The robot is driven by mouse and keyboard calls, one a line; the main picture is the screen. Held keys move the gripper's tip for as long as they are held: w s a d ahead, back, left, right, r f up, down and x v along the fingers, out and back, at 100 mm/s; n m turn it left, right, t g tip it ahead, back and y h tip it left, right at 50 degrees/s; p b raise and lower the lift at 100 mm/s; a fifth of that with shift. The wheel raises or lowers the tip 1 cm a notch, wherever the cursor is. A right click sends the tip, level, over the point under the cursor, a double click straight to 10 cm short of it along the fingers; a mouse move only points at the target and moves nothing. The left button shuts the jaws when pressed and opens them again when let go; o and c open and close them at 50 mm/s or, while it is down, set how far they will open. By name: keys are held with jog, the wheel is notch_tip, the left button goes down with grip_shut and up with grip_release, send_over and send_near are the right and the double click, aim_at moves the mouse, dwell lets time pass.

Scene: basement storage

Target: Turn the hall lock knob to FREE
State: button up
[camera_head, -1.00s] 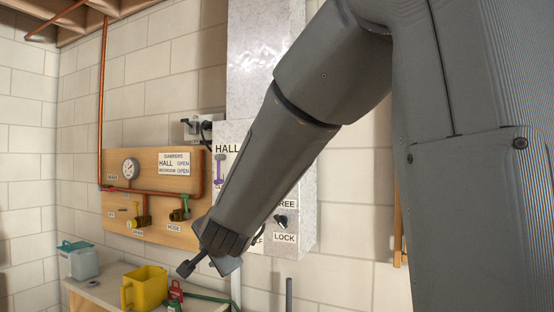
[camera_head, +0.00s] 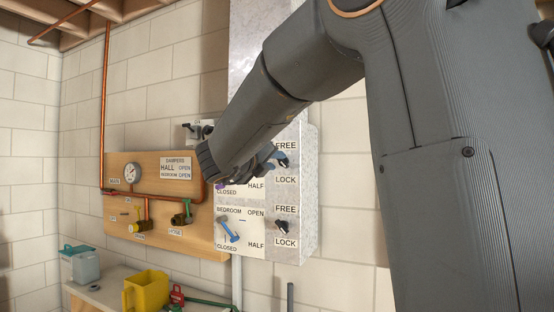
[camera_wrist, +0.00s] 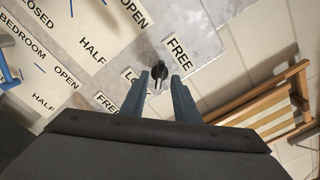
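The hall lock knob (camera_head: 283,161) is a small black knob on the upper right of the grey panel, between a FREE label above and a LOCK label below. In the wrist view the knob (camera_wrist: 159,71) shows just ahead of my fingertips, about midway between them. Which label it points at is hard to tell. My gripper (camera_wrist: 160,84) is open, with a gap between its two blue-grey fingers and nothing held. In the head view my gripper (camera_head: 272,158) comes at the knob from the left; I cannot tell whether it touches.
The bedroom lock knob (camera_head: 282,227) sits below, beside the blue bedroom lever (camera_head: 228,230). My arm mostly hides the purple hall lever (camera_head: 220,186). A wooden pipe board (camera_head: 120,205) is at left, with a yellow jug (camera_head: 147,292) below. A wooden slatted item (camera_wrist: 275,105) is at right.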

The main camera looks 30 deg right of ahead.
aim_at(283, 161)
jog(key=shift+x, duration=1.3)
grip_shut()
